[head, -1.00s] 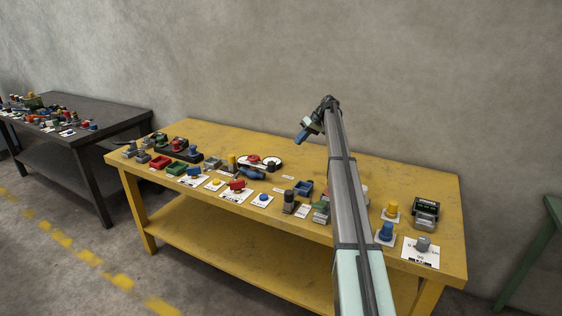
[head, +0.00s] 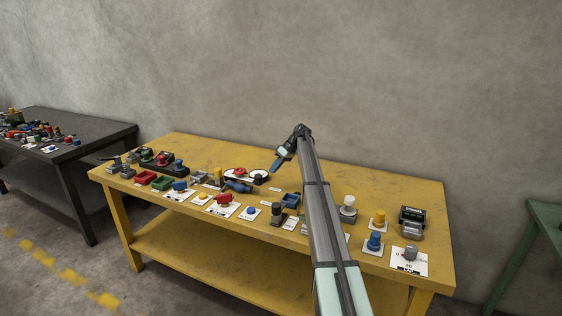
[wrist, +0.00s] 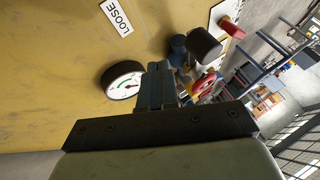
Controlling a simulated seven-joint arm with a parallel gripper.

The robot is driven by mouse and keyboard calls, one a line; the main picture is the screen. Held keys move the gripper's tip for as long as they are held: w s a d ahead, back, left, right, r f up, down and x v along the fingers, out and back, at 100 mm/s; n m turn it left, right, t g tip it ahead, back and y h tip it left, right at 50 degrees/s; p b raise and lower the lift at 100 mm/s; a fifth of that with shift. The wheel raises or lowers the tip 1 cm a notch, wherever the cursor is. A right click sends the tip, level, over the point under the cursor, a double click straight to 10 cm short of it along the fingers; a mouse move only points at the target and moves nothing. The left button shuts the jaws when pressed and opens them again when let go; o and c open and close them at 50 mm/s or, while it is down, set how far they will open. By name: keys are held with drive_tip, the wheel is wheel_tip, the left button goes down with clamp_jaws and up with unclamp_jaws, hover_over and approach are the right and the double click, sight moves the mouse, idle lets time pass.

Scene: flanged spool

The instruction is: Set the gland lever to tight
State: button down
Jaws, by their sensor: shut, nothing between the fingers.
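My gripper (head: 275,167) is over the back of the yellow bench, pointing down and left, beside a round white-faced gauge (head: 260,175). In the wrist view my shut, empty fingers (wrist: 160,72) show beside the same gauge (wrist: 124,80). A blue lever-like part (head: 238,186) lies in front of a red wheel (head: 240,176). The wrist view shows a dark blue part (wrist: 178,48) with a black cylinder (wrist: 205,43), apart from my fingers; I cannot tell for sure that this is the gland lever. A label reading LOOSE (wrist: 117,17) lies on the bench top; no TIGHT label is readable.
The yellow bench (head: 330,170) carries several knobs, switches and valves along its front. A white-capped grey part (head: 348,208) stands right of my arm. A dark bench (head: 95,131) stands at left, a green table (head: 550,215) at right. The wall is behind.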

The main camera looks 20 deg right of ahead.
sight(259, 183)
drive_tip(key=shift+s+a+f, duration=0.15)
drive_tip(key=shift+s+a, duration=0.15)
drive_tip(key=shift+a, duration=0.4)
drive_tip(key=shift+s+a+f, duration=0.1)
drive_tip(key=shift+s+a, duration=0.25)
drive_tip(key=shift+a, duration=0.35)
drive_tip(key=shift+s+a+f, duration=0.15)
drive_tip(key=shift+s+a, duration=0.15)
drive_tip(key=shift+a, duration=0.4)
drive_tip(key=s+a+m+t, duration=0.1)
drive_tip(key=s, duration=0.1)
drive_tip(key=s+a+m+t, duration=0.1)
drive_tip(key=a+m, duration=0.1)
drive_tip(key=shift+s+m+h, duration=0.3)
drive_tip(key=shift+s+h, duration=0.05)
drive_tip(key=shift+h, duration=0.05)
drive_tip(key=shift+s+a, duration=0.15)
drive_tip(key=shift+a, duration=0.15)
